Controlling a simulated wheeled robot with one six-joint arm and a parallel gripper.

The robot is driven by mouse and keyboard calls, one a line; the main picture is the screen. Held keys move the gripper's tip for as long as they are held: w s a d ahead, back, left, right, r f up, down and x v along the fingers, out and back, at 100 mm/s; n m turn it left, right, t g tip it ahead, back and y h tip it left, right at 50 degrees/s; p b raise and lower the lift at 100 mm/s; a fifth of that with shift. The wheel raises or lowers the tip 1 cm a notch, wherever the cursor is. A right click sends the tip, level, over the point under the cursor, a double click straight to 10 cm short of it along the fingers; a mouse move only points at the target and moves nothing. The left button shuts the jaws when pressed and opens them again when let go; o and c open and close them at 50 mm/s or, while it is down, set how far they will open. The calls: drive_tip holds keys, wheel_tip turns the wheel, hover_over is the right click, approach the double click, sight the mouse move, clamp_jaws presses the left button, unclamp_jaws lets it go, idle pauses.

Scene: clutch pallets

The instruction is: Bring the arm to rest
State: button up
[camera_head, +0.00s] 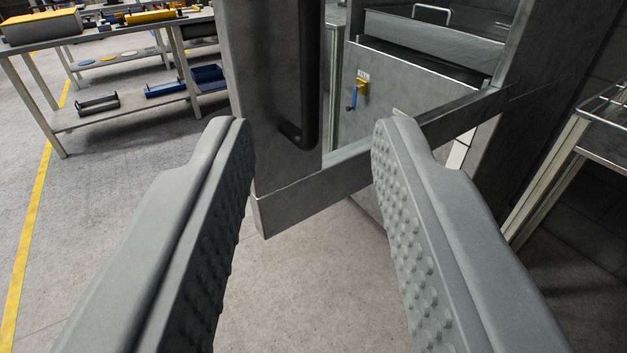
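My gripper (312,130) is open, its two grey studded fingers wide apart with nothing between them. Beyond the fingertips stands a grey metal cabinet door (270,90) with a dark vertical handle (308,80). The handle is not between the finger pads as far as I can see; the fingers appear apart from it. The rest of my arm is out of view.
The door hangs open from a machine with a metal tray (435,35) and a blue and yellow valve (356,90) inside. A workbench (110,35) with parts stands at the left. A metal rack (550,180) stands at the right. The floor (110,190) at the left is clear.

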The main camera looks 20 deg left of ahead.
drive_tip(key=s+d+r+m+h, duration=0.1)
drive_tip(key=s+d+m+h, duration=0.1)
drive_tip(key=s, duration=0.3)
drive_tip(key=s+d+m+h, duration=0.2)
drive_tip(key=s+h, duration=0.2)
drive_tip(key=s, duration=0.2)
drive_tip(key=shift+r+t, duration=0.3)
drive_tip(key=shift+r, duration=0.1)
drive_tip(key=shift+d, duration=0.1)
idle(1.6)
